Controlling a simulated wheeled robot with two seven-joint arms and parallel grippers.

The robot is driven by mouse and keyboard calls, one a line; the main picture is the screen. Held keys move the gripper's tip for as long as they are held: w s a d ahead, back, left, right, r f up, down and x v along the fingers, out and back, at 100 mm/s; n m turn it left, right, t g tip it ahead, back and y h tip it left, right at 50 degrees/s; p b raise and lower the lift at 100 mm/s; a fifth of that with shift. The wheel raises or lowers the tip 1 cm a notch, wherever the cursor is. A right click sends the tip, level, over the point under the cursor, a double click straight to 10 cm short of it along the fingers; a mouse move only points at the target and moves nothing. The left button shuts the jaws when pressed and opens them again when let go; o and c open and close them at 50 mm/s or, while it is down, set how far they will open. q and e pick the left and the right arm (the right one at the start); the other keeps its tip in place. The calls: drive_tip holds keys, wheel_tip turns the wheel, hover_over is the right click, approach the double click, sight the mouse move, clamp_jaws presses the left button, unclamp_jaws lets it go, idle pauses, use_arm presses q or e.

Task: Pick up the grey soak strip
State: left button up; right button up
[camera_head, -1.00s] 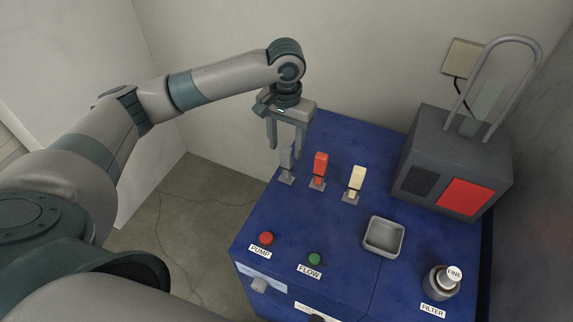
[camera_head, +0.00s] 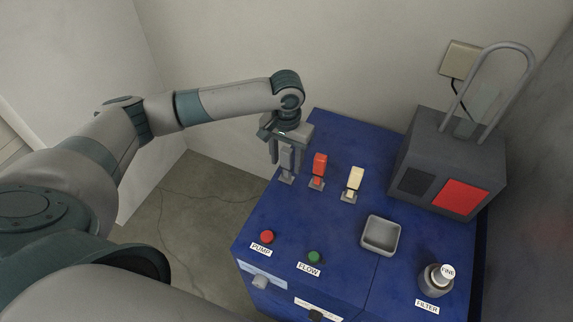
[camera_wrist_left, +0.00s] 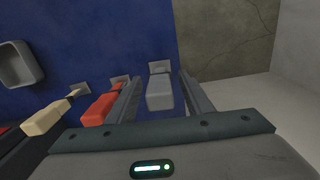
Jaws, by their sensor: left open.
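The grey soak strip (camera_head: 287,160) stands upright in a small holder at the left end of a row on the blue cabinet top. In the left wrist view the grey strip (camera_wrist_left: 160,94) lies between my two fingers, with a gap on both sides. My left gripper (camera_head: 285,165) is open, pointing down, its fingers lowered around the strip. In the left wrist view the gripper (camera_wrist_left: 158,98) has one finger close to the red strip (camera_wrist_left: 100,107). My right gripper does not show.
The red strip (camera_head: 319,165) and a cream strip (camera_head: 355,180) stand to the right on the blue cabinet (camera_head: 330,215). A grey tray (camera_head: 366,249), a red button (camera_head: 267,236), a green button (camera_head: 314,256), a filter bottle (camera_head: 433,282) and a dark grey box (camera_head: 425,150) are also there.

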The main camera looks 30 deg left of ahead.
sight(287, 149)
use_arm(q)
drive_tip(key=shift+f, duration=0.25)
clamp_jaws()
drive_tip(key=shift+r, duration=0.1)
idle(0.3)
drive_tip(key=shift+r+b, duration=0.3)
drive_tip(key=shift+r, duration=0.2)
wheel_tip(287, 149, up, 8)
drive_tip(key=shift+w+f+b, duration=0.1)
drive_tip(key=shift+f+b, duration=0.1)
drive_tip(key=shift+b, duration=0.95)
drive_tip(key=shift+r, duration=0.65)
